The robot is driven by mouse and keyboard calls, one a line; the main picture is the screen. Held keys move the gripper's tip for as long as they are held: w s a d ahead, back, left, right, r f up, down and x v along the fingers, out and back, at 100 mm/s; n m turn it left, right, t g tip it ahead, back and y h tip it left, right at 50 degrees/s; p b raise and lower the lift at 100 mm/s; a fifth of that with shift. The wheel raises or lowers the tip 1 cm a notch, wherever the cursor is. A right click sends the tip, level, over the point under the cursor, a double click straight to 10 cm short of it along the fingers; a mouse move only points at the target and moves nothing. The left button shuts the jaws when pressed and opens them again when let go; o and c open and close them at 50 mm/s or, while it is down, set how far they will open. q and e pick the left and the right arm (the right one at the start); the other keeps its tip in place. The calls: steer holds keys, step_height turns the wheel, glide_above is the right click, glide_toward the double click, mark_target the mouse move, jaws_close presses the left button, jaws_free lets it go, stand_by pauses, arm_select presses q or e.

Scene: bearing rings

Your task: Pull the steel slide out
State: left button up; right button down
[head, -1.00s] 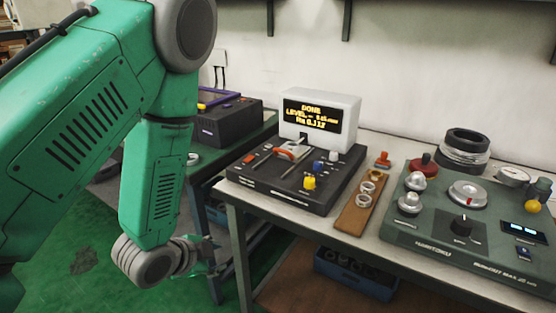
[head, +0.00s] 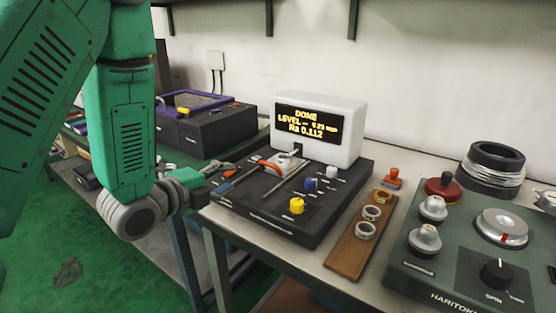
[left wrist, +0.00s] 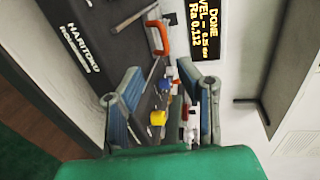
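A dark tester box (head: 320,215) stands on the bench, its white display reading "DONE" and "Ra 0.112". A thin steel bar (head: 288,179), which looks like the steel slide, lies slantwise on its top beside an orange-red handle (head: 270,164). The bar also shows in the left wrist view (left wrist: 137,17), as does the handle (left wrist: 157,38). My left gripper (head: 219,180) is at the box's left edge, apart from the bar. In the left wrist view my left gripper (left wrist: 160,72) has its fingers spread with nothing held between them. My right gripper is not in view.
Yellow (head: 297,205) and blue (head: 310,184) knobs stand on the box. A wooden rack with rings (head: 347,255) lies to its right, then a green machine (head: 450,265). A purple-trimmed black box (head: 215,130) sits behind on the left.

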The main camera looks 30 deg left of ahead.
mark_target(264, 165)
arm_select(q)
steer(key=b+x, duration=0.1)
steer(key=x, duration=1.2)
steer(key=shift+d+b, duration=0.2)
steer(key=shift+b, duration=0.1)
steer(key=shift+w+d, duration=0.1)
steer(key=shift+w, duration=0.5)
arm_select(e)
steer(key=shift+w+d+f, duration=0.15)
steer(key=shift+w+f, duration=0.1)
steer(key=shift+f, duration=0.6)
arm_select(q)
jaws_close()
